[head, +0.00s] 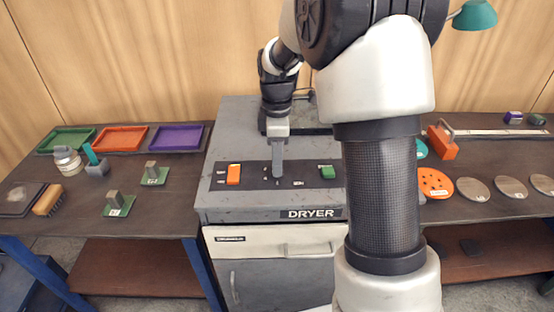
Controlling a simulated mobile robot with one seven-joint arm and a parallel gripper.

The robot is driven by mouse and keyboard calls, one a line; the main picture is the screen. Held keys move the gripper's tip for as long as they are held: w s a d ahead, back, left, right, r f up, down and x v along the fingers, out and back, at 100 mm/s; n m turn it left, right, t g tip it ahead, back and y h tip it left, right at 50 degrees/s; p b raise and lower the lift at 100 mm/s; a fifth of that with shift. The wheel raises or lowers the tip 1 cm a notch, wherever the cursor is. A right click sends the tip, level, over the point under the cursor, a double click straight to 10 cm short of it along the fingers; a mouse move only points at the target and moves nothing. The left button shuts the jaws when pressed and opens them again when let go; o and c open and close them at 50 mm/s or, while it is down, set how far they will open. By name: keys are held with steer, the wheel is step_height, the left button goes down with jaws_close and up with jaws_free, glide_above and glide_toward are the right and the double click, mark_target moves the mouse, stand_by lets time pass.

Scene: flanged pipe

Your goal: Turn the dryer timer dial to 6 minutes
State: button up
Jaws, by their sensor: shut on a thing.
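The grey dryer (215,195) stands in the middle of the head view, with the label "DRYER" on its front edge. Its dark control panel (303,172) faces up, with small white marks around the middle that are too small to read. My gripper (278,172) points down at the middle of this panel and is shut on the timer dial. The dial itself is hidden by the fingers, so its setting cannot be told. An orange switch (234,174) sits left of my gripper and a green button (327,172) sits right of it.
My arm covers the dryer's right side. On the left bench are green (67,139), orange (121,138) and purple (177,137) trays, a jar (68,160), a brush (47,200) and small green-based blocks. The right bench holds an orange block (442,143) and several discs.

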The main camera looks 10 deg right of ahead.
steer(key=m+p, duration=0.1)
steer(key=m, duration=0.5)
steer(key=shift+r+m, duration=0.1)
steer(key=shift+m, duration=0.2)
steer(key=m+p, duration=0.1)
steer(key=m, duration=0.2)
steer(key=shift+m, duration=0.3)
steer(key=m, duration=0.3)
steer(key=shift+m+p, duration=0.3)
steer(key=shift+p, duration=0.05)
steer(key=m+p, duration=0.1)
steer(key=m, duration=0.4)
steer(key=shift+m+p, duration=0.5)
steer(key=shift+m, duration=2)
steer(key=o, duration=1)
